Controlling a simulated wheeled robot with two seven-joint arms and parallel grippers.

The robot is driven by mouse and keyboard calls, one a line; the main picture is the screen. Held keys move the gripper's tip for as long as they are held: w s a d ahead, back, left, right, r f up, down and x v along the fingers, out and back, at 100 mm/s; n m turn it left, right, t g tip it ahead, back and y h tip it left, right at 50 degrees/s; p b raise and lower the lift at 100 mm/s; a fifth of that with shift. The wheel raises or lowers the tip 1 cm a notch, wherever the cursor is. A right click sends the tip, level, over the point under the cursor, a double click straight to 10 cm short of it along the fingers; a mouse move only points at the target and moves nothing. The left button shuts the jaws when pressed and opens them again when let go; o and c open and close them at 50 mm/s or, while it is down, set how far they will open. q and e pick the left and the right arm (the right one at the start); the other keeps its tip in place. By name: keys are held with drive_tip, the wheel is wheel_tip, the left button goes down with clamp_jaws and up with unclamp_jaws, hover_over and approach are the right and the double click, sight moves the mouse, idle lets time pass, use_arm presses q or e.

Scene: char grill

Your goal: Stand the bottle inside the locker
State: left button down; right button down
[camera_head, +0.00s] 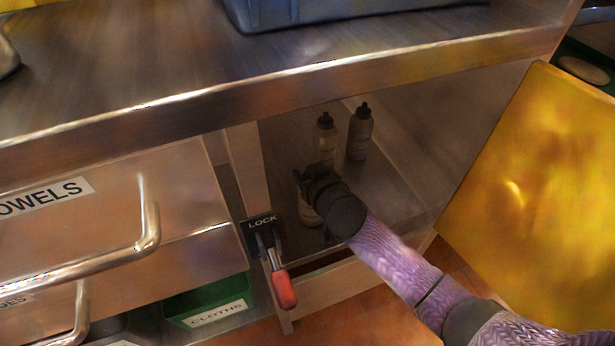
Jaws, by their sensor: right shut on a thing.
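The locker (385,205) is an open, dark compartment under the steel counter. My right arm reaches into it from the lower right. My right gripper (305,182) is inside the locker, shut on a pale bottle (310,214). The bottle is mostly hidden behind the gripper; its lower part shows below, roughly upright, near the locker floor. I cannot tell whether its base touches the floor. Two similar bottles with dark caps stand behind it, one at the left (325,140) and one at the right (360,133). My left gripper is out of view.
The yellow locker door (545,165) is swung open at the right. A red-handled latch (283,288) under a LOCK sign hangs on the left front post. The counter edge (290,92) overhangs the opening. A towel drawer (100,215) and a green cloths bin (212,302) are left.

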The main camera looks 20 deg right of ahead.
drive_tip(key=shift+r, duration=0.1)
drive_tip(key=shift+c, duration=1)
unclamp_jaws()
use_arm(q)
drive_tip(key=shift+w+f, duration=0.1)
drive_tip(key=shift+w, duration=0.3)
